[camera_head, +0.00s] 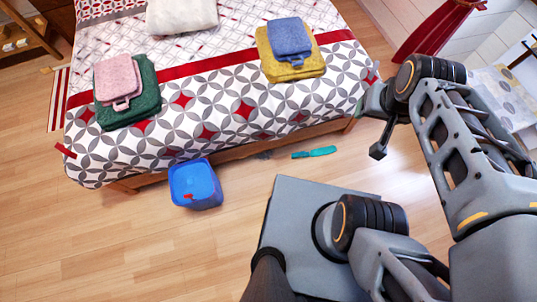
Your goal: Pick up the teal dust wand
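The teal dust wand (314,152) lies flat on the wooden floor, just in front of the bed's lower edge. It is long and thin, with a wider end toward the right. My gripper (375,122) is at the end of my raised arm, to the right of the wand and apart from it in the picture. One dark fingertip shows; the rest of the gripper is seen edge-on, so its opening cannot be made out.
A blue bin (195,184) with something red in it stands on the floor left of the wand. The bed (208,105) carries folded towels (290,68) and more towels (127,95). A small dark object lies at the bed's edge. Floor in front is mostly clear.

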